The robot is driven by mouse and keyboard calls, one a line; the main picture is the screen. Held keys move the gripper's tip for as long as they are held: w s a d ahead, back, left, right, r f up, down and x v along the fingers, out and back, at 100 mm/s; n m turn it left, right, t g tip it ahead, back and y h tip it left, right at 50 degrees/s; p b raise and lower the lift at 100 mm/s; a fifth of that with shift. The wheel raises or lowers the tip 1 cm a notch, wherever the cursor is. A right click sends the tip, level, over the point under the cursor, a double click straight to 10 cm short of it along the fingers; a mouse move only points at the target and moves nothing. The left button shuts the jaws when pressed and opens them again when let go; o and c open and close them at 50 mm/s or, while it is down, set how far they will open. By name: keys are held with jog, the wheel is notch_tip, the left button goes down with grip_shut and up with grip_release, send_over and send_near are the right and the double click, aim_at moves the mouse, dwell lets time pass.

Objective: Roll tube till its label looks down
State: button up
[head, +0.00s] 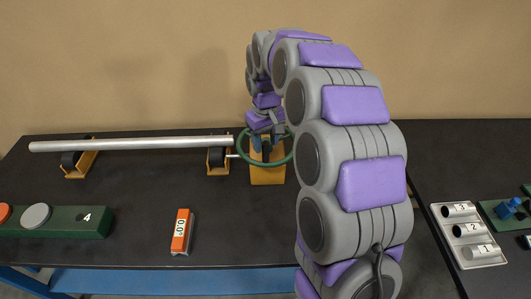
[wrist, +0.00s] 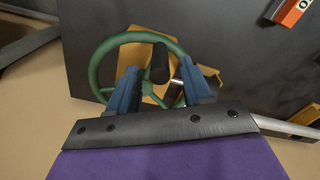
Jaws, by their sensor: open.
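A long silver tube (head: 140,145) lies level across two orange roller stands, the left stand (head: 80,160) and the right stand (head: 218,160), at the back of the table. No label shows on the side facing me. A green handwheel (head: 240,150) stands at the tube's right end, on an orange block (head: 268,174). My gripper (head: 266,140) is at the wheel, partly hidden by my arm. In the wrist view my gripper (wrist: 158,92) is open, its blue fingers on either side of the wheel's black handle (wrist: 160,62). I cannot tell whether they touch it.
An orange device (head: 181,231) reading 0.0 lies at the table's front middle. A numbered tray (head: 470,235) with several cylinders is at the right. The table between is clear.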

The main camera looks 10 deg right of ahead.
aim_at(266, 150)
jog(key=shift+f+b, duration=0.35)
jog(key=shift+f, duration=1.75)
grip_shut()
